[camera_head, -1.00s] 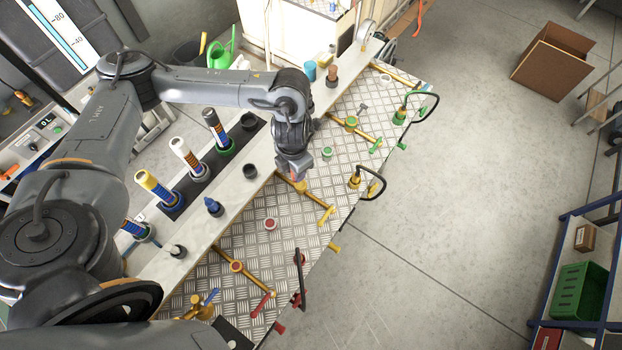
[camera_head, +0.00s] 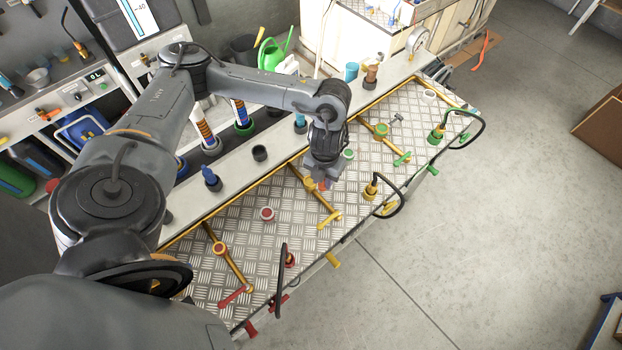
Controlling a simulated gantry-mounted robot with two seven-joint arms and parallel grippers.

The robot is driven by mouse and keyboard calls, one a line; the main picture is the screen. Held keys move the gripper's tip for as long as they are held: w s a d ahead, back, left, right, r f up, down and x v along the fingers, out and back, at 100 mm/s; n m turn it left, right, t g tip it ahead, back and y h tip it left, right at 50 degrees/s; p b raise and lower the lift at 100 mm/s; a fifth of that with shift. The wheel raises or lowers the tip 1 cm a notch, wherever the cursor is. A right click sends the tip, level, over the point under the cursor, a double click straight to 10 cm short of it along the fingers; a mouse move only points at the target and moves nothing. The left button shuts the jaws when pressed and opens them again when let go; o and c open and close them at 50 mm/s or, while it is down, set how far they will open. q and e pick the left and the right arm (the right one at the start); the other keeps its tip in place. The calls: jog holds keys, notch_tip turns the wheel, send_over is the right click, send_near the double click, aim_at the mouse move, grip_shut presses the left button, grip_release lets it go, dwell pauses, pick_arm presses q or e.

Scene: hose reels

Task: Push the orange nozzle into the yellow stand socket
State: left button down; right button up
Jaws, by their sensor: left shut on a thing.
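My left gripper (camera_head: 322,178) points down over the middle of the tread-plate bench, shut on the orange nozzle (camera_head: 323,186). Only a small orange part shows below the dark fingers. The yellow stand socket (camera_head: 310,184) is on the yellow pipe right beside and under the gripper, partly hidden by it. The nozzle's lower end is close to it. I cannot tell whether the nozzle is in the socket or only above or beside it. My right gripper is not in view.
A yellow fitting with a black hose loop (camera_head: 371,190) stands to the right. The shelf behind holds a blue nozzle (camera_head: 210,178) and an empty dark cup (camera_head: 260,153).

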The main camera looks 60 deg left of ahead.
pick_arm(q)
jog(key=shift+s+a+f+b, duration=0.1)
jog(key=shift+a+f+b, duration=0.3)
jog(key=shift+a+f, duration=0.85)
jog(key=shift+s+a+f+b, duration=0.1)
jog(key=shift+a+f+b, duration=0.35)
jog(key=shift+a+f, duration=0.85)
jog(key=shift+s+a+f+b, duration=0.1)
jog(key=shift+a+f+b, duration=0.3)
jog(key=shift+a+f, duration=0.85)
jog(key=shift+d+f, duration=0.3)
jog(key=shift+d, duration=0.05)
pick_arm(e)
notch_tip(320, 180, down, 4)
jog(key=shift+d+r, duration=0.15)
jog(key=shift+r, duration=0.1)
pick_arm(q)
jog(key=c, duration=0.9)
grip_release()
jog(key=shift+o, duration=0.2)
jog(key=shift+r, duration=0.1)
